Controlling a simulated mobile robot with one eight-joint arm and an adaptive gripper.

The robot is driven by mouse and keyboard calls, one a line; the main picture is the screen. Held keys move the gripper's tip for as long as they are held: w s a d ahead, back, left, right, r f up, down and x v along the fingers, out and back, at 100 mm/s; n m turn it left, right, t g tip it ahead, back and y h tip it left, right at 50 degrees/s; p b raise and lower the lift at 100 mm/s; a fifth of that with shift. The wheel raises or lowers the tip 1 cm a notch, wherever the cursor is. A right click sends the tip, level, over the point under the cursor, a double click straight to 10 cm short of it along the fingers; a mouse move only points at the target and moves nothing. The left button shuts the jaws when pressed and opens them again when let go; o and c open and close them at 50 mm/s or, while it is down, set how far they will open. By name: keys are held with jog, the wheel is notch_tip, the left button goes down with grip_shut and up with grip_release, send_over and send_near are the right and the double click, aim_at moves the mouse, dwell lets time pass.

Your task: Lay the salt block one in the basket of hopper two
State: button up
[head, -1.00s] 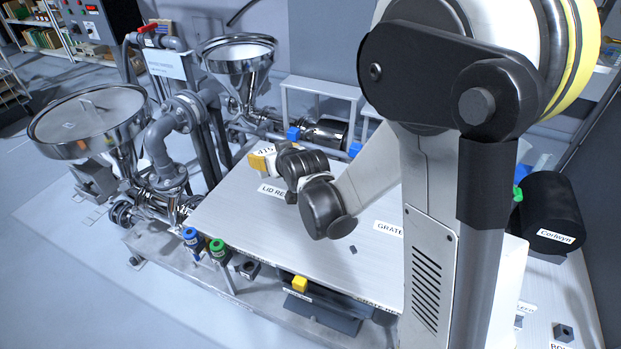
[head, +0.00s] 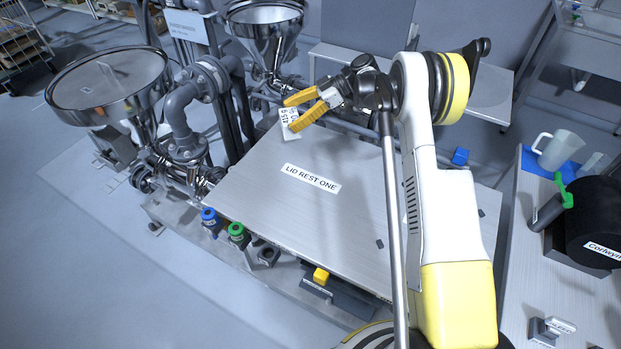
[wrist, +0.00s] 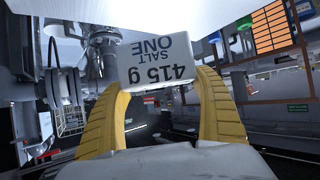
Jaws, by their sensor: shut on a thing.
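Salt block one is a white block (head: 286,117) labelled 415 g in the head view. The wrist view shows the block (wrist: 158,64) with its label reading "SALT ONE 415 g", upside down there. My gripper (head: 291,112) has yellow fingers shut on the block, one on each side in the wrist view (wrist: 163,85). In the head view the block appears over the far left edge of the metal table. One steel hopper (head: 112,92) stands at the left, and another hopper (head: 265,40) stands behind, cut by the top edge. I cannot tell which is hopper two, and no basket is clearly visible.
The metal table (head: 330,225) carries a "LID REST ONE" label and is mostly clear. Grey pipes (head: 185,120) stand between the hoppers. Blue and green knobs (head: 237,232) line its front left edge. A side bench (head: 570,295) at right holds a jug and black drum.

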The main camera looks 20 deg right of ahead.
jog(key=shift+s+d+g, duration=0.15)
jog(key=shift+s+g, duration=0.05)
jog(key=shift+g, duration=0.1)
jog(key=s+f+b, duration=0.1)
jog(key=s+f, duration=0.1)
jog(key=s, duration=0.1)
jog(key=s+d+f+b, duration=0.1)
jog(key=s+f, duration=0.1)
jog(key=s, duration=0.2)
jog(key=s+d+f+b, duration=0.1)
jog(key=s+f+b, duration=0.1)
jog(key=s, duration=0.2)
jog(key=shift+s+d+f, duration=0.1)
jog(key=shift+d+f, duration=0.05)
jog(key=shift+f, duration=0.2)
notch_tip(320, 180, down, 4)
jog(key=shift+f+b, duration=0.1)
jog(key=shift+b, duration=0.9)
jog(key=o, duration=1.4)
jog(key=shift+r, duration=0.2)
